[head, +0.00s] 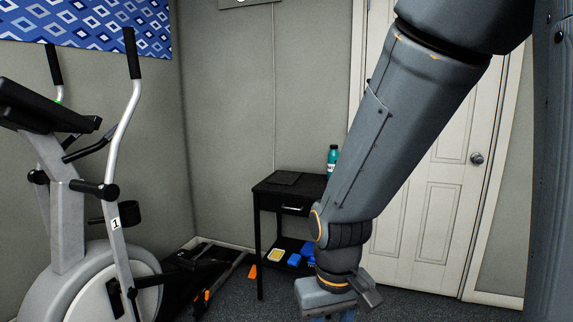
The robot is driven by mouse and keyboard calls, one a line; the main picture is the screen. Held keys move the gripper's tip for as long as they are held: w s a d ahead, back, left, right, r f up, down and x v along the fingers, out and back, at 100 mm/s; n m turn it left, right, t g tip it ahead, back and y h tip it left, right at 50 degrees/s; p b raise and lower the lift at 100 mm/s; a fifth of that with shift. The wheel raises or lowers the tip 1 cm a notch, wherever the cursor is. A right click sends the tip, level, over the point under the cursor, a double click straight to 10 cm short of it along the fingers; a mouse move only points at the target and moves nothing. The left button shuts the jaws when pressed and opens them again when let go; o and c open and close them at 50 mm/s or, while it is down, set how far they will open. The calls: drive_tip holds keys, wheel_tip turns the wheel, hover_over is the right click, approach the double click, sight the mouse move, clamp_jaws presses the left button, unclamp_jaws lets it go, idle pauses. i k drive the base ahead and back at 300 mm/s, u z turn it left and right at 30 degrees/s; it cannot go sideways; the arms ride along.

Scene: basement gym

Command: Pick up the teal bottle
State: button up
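The teal bottle (332,160) stands upright on top of a small black table (273,188) in the corner. It has a dark cap, and my arm passes close to its right in the picture. My arm hangs down in front of the table's right side and hides part of it. My gripper (328,314) is at the bottom edge of the head view, low and nearer to me than the table. Its fingers are cut off by the frame, so whether it is open or shut does not show.
An exercise machine (68,220) stands at the left. Blue items (295,259) and a yellow item (276,256) lie on the table's lower shelf. A dark low object (200,262) lies on the floor left of the table. A white door (436,190) is behind my arm.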

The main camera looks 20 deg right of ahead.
sight(333, 155)
drive_tip(key=u, duration=0.35)
drive_tip(key=i, duration=2.35)
drive_tip(key=z, duration=1.55)
drive_tip(key=i, duration=0.8)
drive_tip(key=z, duration=0.75)
